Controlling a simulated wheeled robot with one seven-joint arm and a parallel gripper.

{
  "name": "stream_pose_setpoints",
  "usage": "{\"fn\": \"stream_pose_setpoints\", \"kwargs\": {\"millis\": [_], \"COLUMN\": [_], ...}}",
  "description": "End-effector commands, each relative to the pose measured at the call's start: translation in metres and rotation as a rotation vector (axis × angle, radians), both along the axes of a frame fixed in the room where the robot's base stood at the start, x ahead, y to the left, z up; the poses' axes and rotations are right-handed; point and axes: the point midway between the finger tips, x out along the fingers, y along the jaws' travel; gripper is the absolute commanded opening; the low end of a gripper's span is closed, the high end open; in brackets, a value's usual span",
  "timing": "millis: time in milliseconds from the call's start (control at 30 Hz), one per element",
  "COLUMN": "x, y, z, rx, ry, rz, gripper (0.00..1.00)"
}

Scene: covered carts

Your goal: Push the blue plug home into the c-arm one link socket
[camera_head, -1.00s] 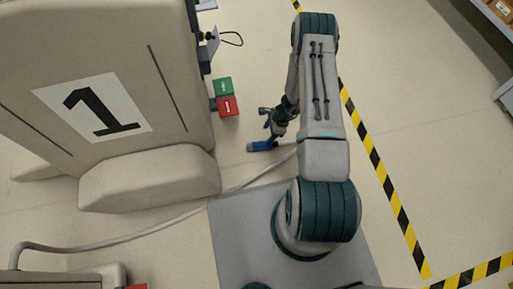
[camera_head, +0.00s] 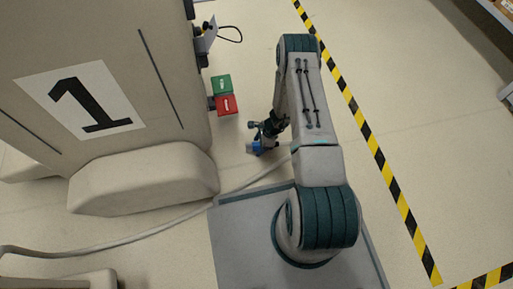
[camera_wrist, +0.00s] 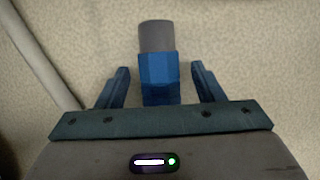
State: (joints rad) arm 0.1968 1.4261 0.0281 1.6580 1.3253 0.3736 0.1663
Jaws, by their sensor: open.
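The blue plug (camera_wrist: 158,78) has a grey nose (camera_wrist: 156,36) that points up in the wrist view. In the head view the blue plug (camera_head: 254,148) lies low beside the covered cart marked 1, near the end of a grey cable. My gripper (camera_wrist: 160,75) is open, with one finger on each side of the plug and a gap on both sides. My gripper (camera_head: 262,138) partly covers the plug in the head view. A green box (camera_head: 222,84) and a red box (camera_head: 227,104) stick out from the cart's side. I cannot tell which part is the link socket.
The covered cart (camera_head: 95,85) marked 1 fills the left. The grey cable (camera_head: 150,232) runs across the floor from the lower left, and also shows in the wrist view (camera_wrist: 40,55). Yellow-black tape (camera_head: 370,140) runs down the right.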

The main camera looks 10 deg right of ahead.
Motion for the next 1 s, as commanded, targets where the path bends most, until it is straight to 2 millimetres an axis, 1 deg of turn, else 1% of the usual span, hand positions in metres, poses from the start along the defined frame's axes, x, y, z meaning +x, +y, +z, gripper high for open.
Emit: {"fn": "stream_pose_setpoints", "kwargs": {"millis": [133,167,200,267,300,333,367,400,567,667,767,933,967,1000], "x": [0.000,0.000,0.000,0.000,0.000,0.000,0.000,0.000,0.000,0.000,0.001,0.001,0.001,0.005], "y": [0.000,0.000,0.000,0.000,0.000,0.000,0.000,0.000,0.000,0.000,0.000,0.000,-0.002,-0.014], "z": [0.001,0.001,0.001,0.001,0.001,0.001,0.001,0.002,0.002,0.006,0.016,0.047,0.052,0.055], "rx": [0.000,0.000,0.000,0.000,0.000,0.000,0.000,0.000,0.000,0.000,0.001,0.002,0.002,-0.001], "ry": [0.000,0.000,0.000,0.000,0.000,0.000,0.000,-0.001,-0.001,-0.001,-0.001,-0.002,-0.003,-0.004], "rz": [0.000,0.000,0.000,0.000,0.000,0.000,0.000,0.001,0.001,0.001,0.001,0.000,0.000,-0.003], "gripper": [0.62,0.53,0.42,0.25,0.14,0.07,0.07,0.03,0.03,0.03,0.03,0.03,0.03,0.03]}}
